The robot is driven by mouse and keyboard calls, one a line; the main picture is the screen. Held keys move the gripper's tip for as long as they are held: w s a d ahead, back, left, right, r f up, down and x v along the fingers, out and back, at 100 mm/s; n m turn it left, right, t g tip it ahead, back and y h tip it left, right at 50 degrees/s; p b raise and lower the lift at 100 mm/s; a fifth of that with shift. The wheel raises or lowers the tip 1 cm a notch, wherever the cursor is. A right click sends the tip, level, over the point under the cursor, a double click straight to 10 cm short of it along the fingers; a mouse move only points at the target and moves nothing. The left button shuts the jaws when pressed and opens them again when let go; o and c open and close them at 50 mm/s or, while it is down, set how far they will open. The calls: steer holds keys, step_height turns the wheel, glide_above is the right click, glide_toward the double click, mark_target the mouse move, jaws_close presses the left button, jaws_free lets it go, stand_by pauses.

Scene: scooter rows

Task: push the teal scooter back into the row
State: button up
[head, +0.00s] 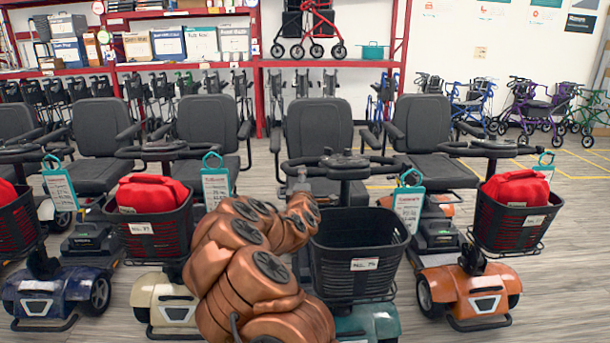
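The teal scooter (372,322) stands in the middle of the row, its front facing me and lower in the picture than its neighbours' fronts. Its empty black basket (358,262) hangs at the front, with a small white label. Its handlebar (340,165) is above the basket, and a black seat (318,128) shows behind. My copper arm covers the scooter's left side. My gripper (301,180) is at the left part of the handlebar, mostly hidden by my wrist. I cannot tell whether its fingers close on the bar.
A cream scooter (160,300) stands close on the left and an orange scooter (468,290) on the right, both with red bags in their baskets. A blue scooter (55,290) is farther left. Behind are red shelves (330,63) and folded walkers. Open floor (555,275) shows at right.

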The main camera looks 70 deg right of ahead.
steer(key=shift+n+t, duration=0.4)
steer(key=shift+s+d+f+x, duration=0.1)
steer(key=shift+s+f+x, duration=0.05)
steer(key=shift+x, duration=1.25)
steer(key=shift+s+d+f+x, duration=0.1)
steer(key=shift+s+x, duration=0.1)
steer(key=shift+x, duration=1.15)
steer(key=shift+s+d+f+x, duration=0.1)
steer(key=shift+s+f+x, duration=0.05)
steer(key=shift+x, duration=1.25)
steer(key=shift+c, duration=0.4)
jaws_close()
